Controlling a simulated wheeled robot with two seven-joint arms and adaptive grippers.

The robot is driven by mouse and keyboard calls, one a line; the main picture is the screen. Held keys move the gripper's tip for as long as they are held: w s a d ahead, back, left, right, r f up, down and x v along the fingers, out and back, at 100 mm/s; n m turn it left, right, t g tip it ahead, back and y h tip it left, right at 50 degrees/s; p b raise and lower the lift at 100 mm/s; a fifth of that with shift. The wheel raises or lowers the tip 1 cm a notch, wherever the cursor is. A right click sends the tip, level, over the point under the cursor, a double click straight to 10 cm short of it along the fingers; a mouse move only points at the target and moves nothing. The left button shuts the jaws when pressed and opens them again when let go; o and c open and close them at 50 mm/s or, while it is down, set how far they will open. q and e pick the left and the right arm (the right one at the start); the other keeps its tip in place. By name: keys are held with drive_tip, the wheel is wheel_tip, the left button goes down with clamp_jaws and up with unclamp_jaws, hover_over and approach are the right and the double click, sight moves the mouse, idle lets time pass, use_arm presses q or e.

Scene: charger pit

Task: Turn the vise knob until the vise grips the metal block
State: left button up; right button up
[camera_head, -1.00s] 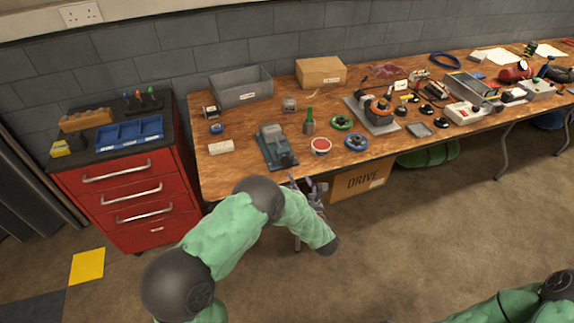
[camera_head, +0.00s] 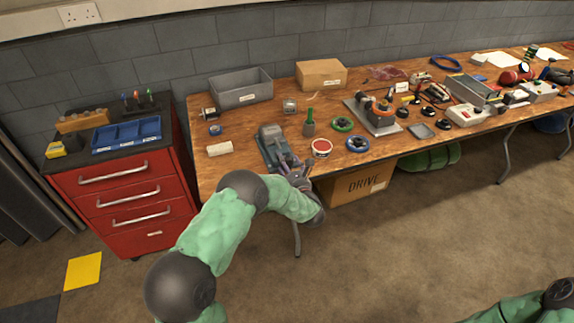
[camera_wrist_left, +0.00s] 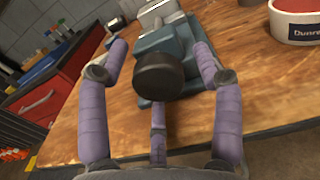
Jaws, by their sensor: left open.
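The blue-grey vise (camera_head: 270,140) stands on the wooden bench near its front edge, and its body also shows in the left wrist view (camera_wrist_left: 172,42). Its dark round knob (camera_wrist_left: 158,74) faces my left wrist camera. A pale metal block (camera_wrist_left: 160,14) shows at the top of the vise in that view; whether the jaws touch it I cannot tell. My left gripper (camera_head: 290,165) is at the bench's front edge, by the knob. In the left wrist view its purple fingers (camera_wrist_left: 160,60) are spread open on both sides of the knob, apart from it. My right gripper is out of view.
A red-topped tin (camera_head: 321,148) stands just right of the vise, and a white block (camera_head: 220,148) lies to its left. A green-handled brush (camera_head: 309,124) stands behind the tin. The red drawer cabinet (camera_head: 118,210) is left of the bench (camera_head: 240,178).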

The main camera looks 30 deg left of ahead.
use_arm(q)
drive_tip(key=c, duration=1.2)
drive_tip(key=shift+o, duration=0.2)
drive_tip(key=shift+s+f+m, duration=0.1)
drive_tip(key=shift+f+m, duration=0.1)
drive_tip(key=shift+m, duration=0.4)
